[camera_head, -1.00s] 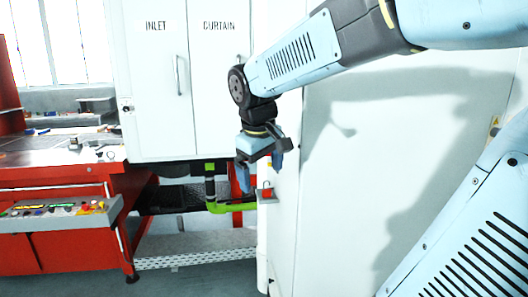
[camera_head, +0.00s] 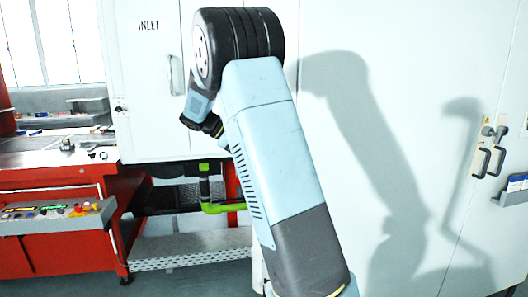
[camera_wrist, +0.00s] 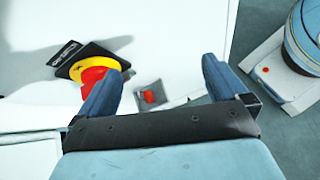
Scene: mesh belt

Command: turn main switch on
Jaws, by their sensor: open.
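The main switch (camera_wrist: 97,64) shows in the wrist view, left of centre, as a yellow disc with a red knob on a black plate that bears a label. It sits on a white cabinet face (camera_wrist: 180,45). My gripper (camera_wrist: 160,82) is open and empty, with its two blue fingers spread apart. The left finger is close beside the red knob and covers part of it; I cannot tell whether they touch. The right finger is out near the cabinet's edge.
A small red item on a grey bracket (camera_wrist: 149,96) shows between my fingers. In the head view, a green pipe (camera_head: 222,208) runs below the white cabinet (camera_head: 145,80). A red bench with a button panel (camera_head: 55,215) stands left. Black door handles (camera_head: 482,162) project at right.

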